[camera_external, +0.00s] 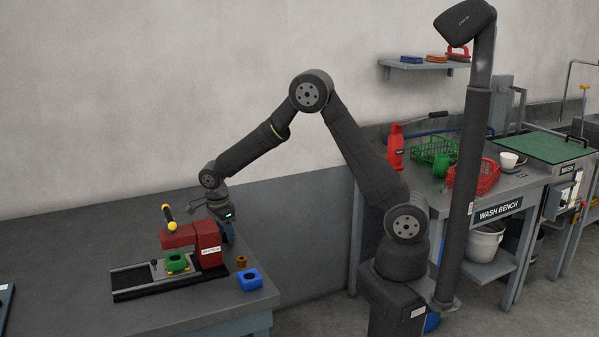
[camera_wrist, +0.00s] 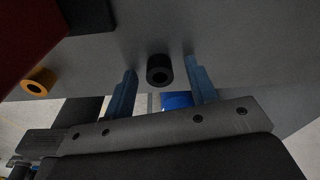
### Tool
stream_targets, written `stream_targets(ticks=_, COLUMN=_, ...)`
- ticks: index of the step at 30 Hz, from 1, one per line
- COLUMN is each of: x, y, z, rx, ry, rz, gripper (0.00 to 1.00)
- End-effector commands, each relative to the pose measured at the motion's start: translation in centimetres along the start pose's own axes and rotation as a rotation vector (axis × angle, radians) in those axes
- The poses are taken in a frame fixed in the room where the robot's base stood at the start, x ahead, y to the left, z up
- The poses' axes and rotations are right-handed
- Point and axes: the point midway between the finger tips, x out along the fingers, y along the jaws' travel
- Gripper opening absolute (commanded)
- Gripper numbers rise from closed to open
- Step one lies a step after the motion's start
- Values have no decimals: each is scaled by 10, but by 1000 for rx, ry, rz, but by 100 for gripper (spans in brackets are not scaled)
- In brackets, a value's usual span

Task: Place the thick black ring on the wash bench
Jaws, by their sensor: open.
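The thick black ring (camera_wrist: 159,71) shows in the wrist view on the grey table, its round hole facing the camera. My gripper (camera_wrist: 160,65) is open, with one blue finger on each side of the ring. I cannot tell whether either finger touches it. In the external view my gripper (camera_external: 229,233) is low at the table, partly behind the red press, and the black ring is hidden there. The wash bench (camera_external: 498,211) stands at the right, with a name label on its front edge.
The red press (camera_external: 192,236) with a yellow-tipped handle holds a green block (camera_external: 177,262). A brass ring (camera_external: 242,261) and a blue block (camera_external: 250,279) lie near the table's right edge. The bench carries a red bottle (camera_external: 396,147), a green basket (camera_external: 432,150) and a red basket (camera_external: 473,177).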

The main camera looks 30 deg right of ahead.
Motion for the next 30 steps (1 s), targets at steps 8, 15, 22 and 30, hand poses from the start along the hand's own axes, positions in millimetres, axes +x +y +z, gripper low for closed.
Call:
stream_targets(ticks=8, x=0, y=0, z=0, rx=0, ry=0, rz=0, gripper=34)
stream_targets(ticks=15, x=0, y=0, z=0, rx=0, ry=0, rz=0, gripper=0)
stream_targets(ticks=22, x=-2, y=0, z=0, rx=0, ry=0, rz=-1, gripper=0)
stream_targets(ticks=30, x=-31, y=0, z=-3, rx=0, ry=0, rz=-2, gripper=0)
